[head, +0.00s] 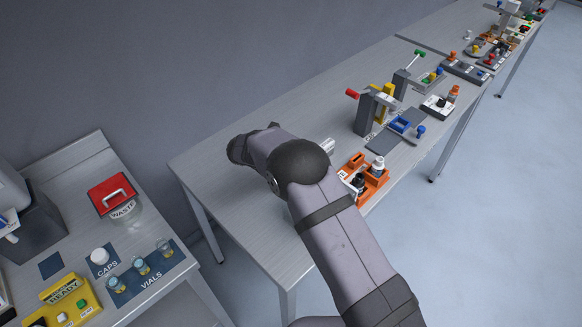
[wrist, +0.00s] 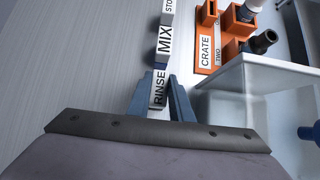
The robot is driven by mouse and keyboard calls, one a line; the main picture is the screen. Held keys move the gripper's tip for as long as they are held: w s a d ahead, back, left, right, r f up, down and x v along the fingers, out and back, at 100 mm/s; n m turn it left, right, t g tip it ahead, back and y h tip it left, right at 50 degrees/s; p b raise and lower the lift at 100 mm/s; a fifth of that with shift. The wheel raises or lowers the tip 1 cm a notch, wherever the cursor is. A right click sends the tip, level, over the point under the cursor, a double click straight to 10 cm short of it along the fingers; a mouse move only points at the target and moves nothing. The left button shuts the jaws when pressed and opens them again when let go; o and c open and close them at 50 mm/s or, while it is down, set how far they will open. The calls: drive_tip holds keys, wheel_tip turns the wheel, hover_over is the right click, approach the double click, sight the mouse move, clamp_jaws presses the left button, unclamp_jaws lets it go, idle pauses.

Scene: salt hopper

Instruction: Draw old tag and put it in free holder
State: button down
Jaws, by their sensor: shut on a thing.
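In the wrist view my gripper (wrist: 161,88) has its two blue fingers closed on either side of a narrow white block with the word RINSE (wrist: 159,92). In line beyond it are a white block reading MIX (wrist: 165,40) and another reading STO (wrist: 168,7), cut by the frame edge. I cannot tell whether the RINSE block touches the MIX block or the table. In the head view my arm hides the gripper and the held block. I cannot pick out an old tag or a free holder by name.
An orange crate (head: 351,167) with dark and white-capped bottles stands just right of my arm; its label reads CRATE TWO in the wrist view (wrist: 207,52). A pale box-like shape (wrist: 270,72) is close on the right there. The table's left end (head: 205,160) is clear.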

drive_tip(key=shift+f, duration=0.25)
drive_tip(key=c, duration=1)
unclamp_jaws()
drive_tip(key=shift+r, duration=0.1)
drive_tip(key=shift+p+v, duration=1.65)
drive_tip(key=shift+v, duration=1.3)
